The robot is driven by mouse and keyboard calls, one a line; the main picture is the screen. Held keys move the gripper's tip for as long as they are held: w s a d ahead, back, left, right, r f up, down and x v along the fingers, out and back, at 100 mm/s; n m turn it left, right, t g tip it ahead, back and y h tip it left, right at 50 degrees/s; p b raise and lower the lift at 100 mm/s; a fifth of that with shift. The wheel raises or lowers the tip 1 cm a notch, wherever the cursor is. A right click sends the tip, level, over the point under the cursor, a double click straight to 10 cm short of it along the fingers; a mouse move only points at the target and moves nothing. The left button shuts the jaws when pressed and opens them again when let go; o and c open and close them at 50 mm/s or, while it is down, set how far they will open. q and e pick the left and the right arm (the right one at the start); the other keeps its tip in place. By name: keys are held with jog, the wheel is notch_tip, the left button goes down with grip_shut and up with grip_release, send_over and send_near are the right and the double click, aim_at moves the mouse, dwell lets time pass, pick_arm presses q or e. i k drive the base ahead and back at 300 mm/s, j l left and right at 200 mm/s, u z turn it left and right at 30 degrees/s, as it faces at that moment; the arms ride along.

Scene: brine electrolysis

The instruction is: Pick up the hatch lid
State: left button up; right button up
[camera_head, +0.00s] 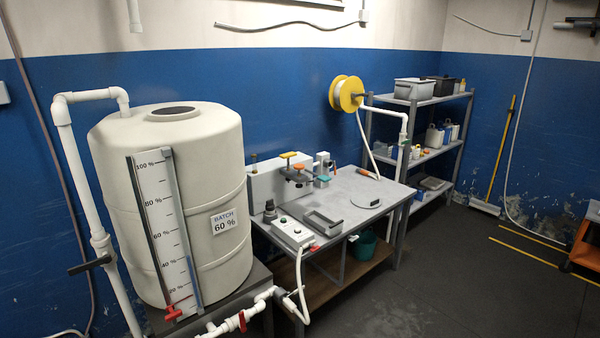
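A flat, round, light grey disc with a small dark handle, which looks like the hatch lid (362,201), lies on the right part of the grey metal workbench (345,222). The large cream tank (120,180) stands at the left. A round hatch opening (173,111) on its top shows dark inside and appears uncovered. Neither of my grippers shows in the head view.
A grey tray-like frame (322,222) and a switch box (293,233) lie left of the lid. Valves with coloured handles (290,157) stand at the bench's back. White pipes (72,150) run beside the tank. Open dark floor (440,270) lies right of the bench.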

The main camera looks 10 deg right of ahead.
aim_at(362, 200)
jog(key=i+l, duration=1.6)
jog(key=i+l+z, duration=0.1)
jog(key=i+l, duration=1.4)
jog(key=i, duration=0.3)
